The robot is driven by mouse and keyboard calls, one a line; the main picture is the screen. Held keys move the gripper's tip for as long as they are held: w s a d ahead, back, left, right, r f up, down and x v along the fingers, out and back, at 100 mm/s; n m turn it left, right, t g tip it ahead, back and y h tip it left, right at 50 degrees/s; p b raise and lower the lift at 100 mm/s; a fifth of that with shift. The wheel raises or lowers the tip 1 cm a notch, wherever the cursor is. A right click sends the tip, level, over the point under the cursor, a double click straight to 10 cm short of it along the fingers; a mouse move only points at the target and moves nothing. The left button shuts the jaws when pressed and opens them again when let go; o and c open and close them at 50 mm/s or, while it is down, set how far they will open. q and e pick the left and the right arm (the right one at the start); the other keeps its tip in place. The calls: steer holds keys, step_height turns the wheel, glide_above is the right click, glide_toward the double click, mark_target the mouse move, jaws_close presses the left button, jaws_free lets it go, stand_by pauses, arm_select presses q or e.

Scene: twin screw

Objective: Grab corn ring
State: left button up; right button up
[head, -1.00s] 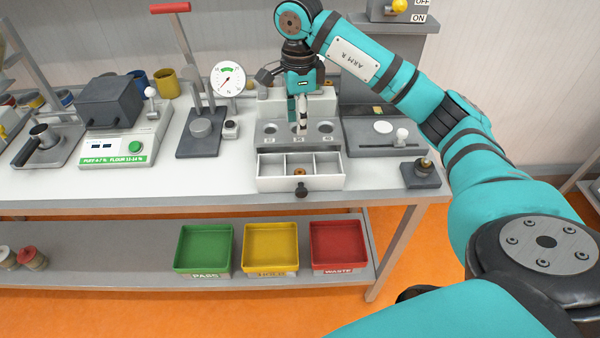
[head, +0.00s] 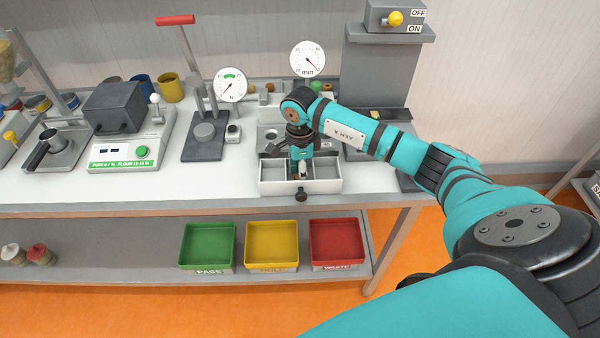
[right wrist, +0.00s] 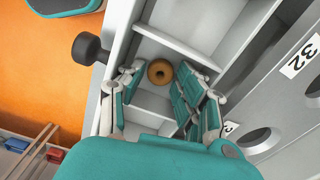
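The corn ring is a small brown ring (right wrist: 160,71) lying in the middle compartment of the open white drawer (head: 330,186), as the right wrist view shows. In the head view my gripper hides it. My right gripper (head: 301,172) points down into the drawer's middle compartment. In the right wrist view its fingers (right wrist: 160,100) are apart on either side of the ring, with nothing between them touching it that I can see. My left gripper is not in view.
The drawer's dark knob (head: 301,195) sticks out at the front. A grey panel with round holes (right wrist: 258,140) stands beside the drawer. Green (head: 181,262), yellow (head: 248,265) and red (head: 314,264) bins sit on the lower shelf.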

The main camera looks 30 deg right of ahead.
steer(key=shift+f, duration=0.35)
steer(key=c, duration=0.3)
steer(key=shift+r, duration=0.1)
